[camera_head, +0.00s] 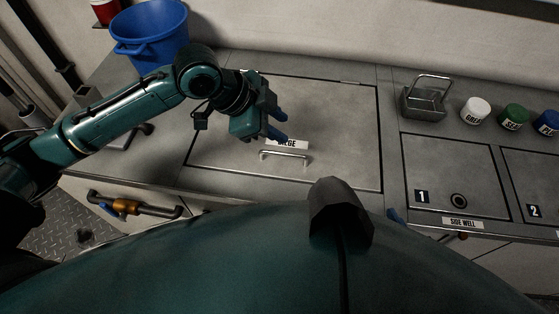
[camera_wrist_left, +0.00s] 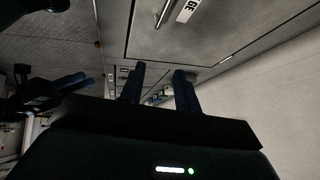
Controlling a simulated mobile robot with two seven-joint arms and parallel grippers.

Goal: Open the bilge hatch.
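The bilge hatch (camera_head: 335,115) is a large grey panel lying flush and shut in the counter. Its bar handle (camera_head: 285,155) is near the front edge, with the BILGE label just behind it. The handle (camera_wrist_left: 165,12) and label show at the top of the left wrist view. My left gripper (camera_head: 283,125) hovers over the hatch, behind the handle and apart from it, partly covering the label. Its blue fingers (camera_wrist_left: 160,72) are spread and empty. Dark parts with blue fingers, apparently my right gripper (camera_wrist_left: 72,84), show at the left of the wrist view; their opening is unclear.
A blue bucket (camera_head: 150,35) stands at the back left. A metal caddy (camera_head: 424,98) and several lidded jars, one white (camera_head: 475,112) and one green (camera_head: 514,116), stand at the right. Side well lid 1 (camera_head: 450,175) is shut.

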